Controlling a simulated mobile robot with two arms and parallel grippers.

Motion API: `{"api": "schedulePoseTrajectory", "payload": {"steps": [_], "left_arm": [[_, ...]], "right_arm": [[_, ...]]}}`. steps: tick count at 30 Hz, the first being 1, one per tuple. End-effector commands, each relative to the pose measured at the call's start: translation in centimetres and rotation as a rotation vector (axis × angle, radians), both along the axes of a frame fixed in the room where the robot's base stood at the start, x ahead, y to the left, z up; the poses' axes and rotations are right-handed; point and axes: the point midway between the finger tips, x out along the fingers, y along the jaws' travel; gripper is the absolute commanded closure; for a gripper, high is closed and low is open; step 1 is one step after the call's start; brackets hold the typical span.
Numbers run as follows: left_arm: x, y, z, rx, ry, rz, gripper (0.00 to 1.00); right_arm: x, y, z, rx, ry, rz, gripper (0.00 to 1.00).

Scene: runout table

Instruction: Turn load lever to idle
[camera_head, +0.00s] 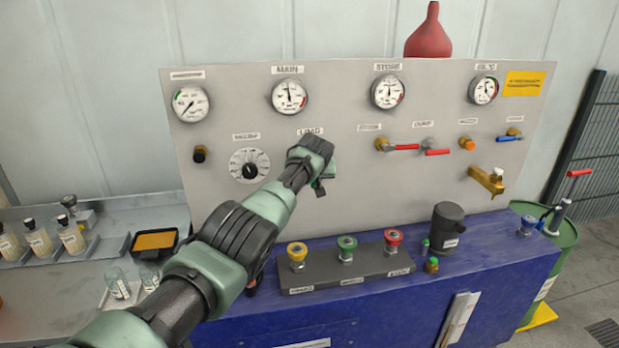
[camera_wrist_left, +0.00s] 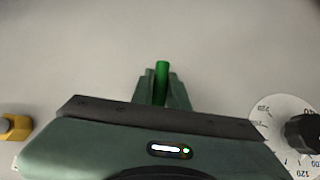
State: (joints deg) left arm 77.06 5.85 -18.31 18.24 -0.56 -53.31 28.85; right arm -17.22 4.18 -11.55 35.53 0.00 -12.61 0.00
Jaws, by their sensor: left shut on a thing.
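The load lever shows in the left wrist view as an upright green handle (camera_wrist_left: 162,72) against the grey panel. My left gripper (camera_head: 323,175) is at the panel just below the LOAD label (camera_head: 310,131), and in the left wrist view its two fingers (camera_wrist_left: 162,92) are shut on the green handle, one on each side. The lever's pivot and any idle mark are hidden behind my gripper and wrist. In the head view my arm covers most of the lever. My right gripper is in neither view.
A round dial (camera_head: 249,165) sits left of my gripper on the grey panel (camera_head: 240,110). Red-handled valves (camera_head: 403,147) and a brass tap (camera_head: 488,180) are to its right. Yellow, green and red knobs (camera_head: 393,238) stand on the bench below.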

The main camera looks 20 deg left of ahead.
Motion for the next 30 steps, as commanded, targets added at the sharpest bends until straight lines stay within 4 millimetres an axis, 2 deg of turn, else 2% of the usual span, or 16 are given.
{"api": "schedulePoseTrajectory", "payload": {"steps": [12, 13, 15, 30], "left_arm": [[-0.19, 0.03, -0.30, 0.011, 0.012, 0.002, 1.00], [-0.18, 0.03, -0.31, 0.011, 0.012, 0.002, 0.82], [-0.19, 0.04, -0.31, 0.010, 0.012, 0.001, 0.64], [-0.26, -0.18, 0.33, 0.008, 0.005, 0.001, 0.64]], "right_arm": [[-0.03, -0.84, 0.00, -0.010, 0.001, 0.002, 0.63], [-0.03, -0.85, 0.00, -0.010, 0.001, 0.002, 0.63], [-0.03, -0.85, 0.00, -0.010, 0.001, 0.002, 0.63], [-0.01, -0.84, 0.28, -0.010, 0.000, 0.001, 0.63]]}}
